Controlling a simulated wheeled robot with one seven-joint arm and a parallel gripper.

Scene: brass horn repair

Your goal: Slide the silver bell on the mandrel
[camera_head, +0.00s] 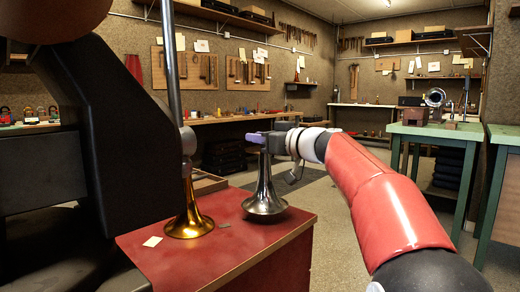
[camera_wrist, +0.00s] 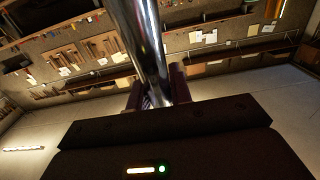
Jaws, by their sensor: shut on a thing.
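The silver bell (camera_head: 264,197) is upright with its flare down, over the right part of the red cabinet top (camera_head: 225,250). My gripper (camera_head: 264,138) is shut on its narrow upper tube, with the arm reaching in from the right. I cannot tell whether the flare touches the red top. In the wrist view the shiny tube (camera_wrist: 146,40) runs up between the two fingers (camera_wrist: 158,95).
A brass bell (camera_head: 189,215) stands flare down left of the silver one, with a grey rod above it. A pale card (camera_head: 152,241) lies on the red top. The green bench (camera_head: 436,131) stands right, across open floor (camera_head: 325,195). Another bench (camera_head: 225,118) lines the back wall.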

